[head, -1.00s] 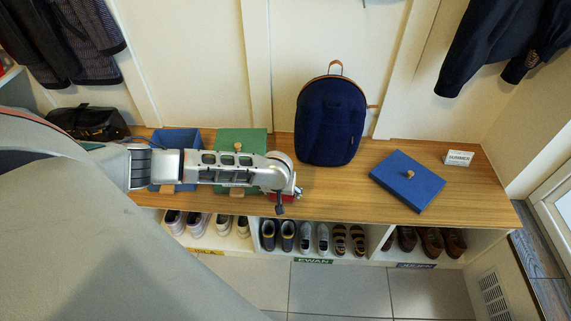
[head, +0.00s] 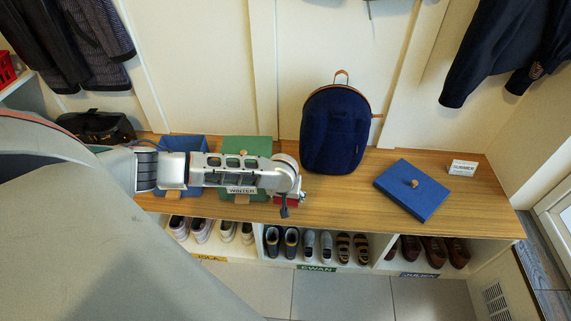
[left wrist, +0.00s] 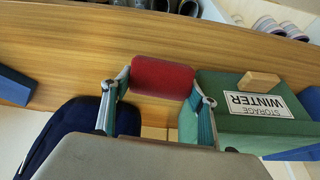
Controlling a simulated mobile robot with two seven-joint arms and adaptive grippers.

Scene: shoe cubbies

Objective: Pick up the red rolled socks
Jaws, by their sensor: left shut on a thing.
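The red rolled socks (left wrist: 162,77) sit between the two fingertips of my left gripper (left wrist: 164,88) in the left wrist view, one finger at each end of the roll. The gripper is shut on them. In the head view only a bit of red socks (head: 288,201) shows beside my left gripper (head: 286,203), over the front part of the wooden bench (head: 350,212). I cannot tell whether the socks touch the bench. My right gripper is not in view.
A green box (left wrist: 240,125) labelled WINTER stands beside the socks. A blue box (head: 175,150) is left of it. A navy backpack (head: 335,130) stands behind. A blue lidded box (head: 412,190) and SUMMER card (head: 462,167) are at right. Shoes (head: 310,243) fill cubbies below.

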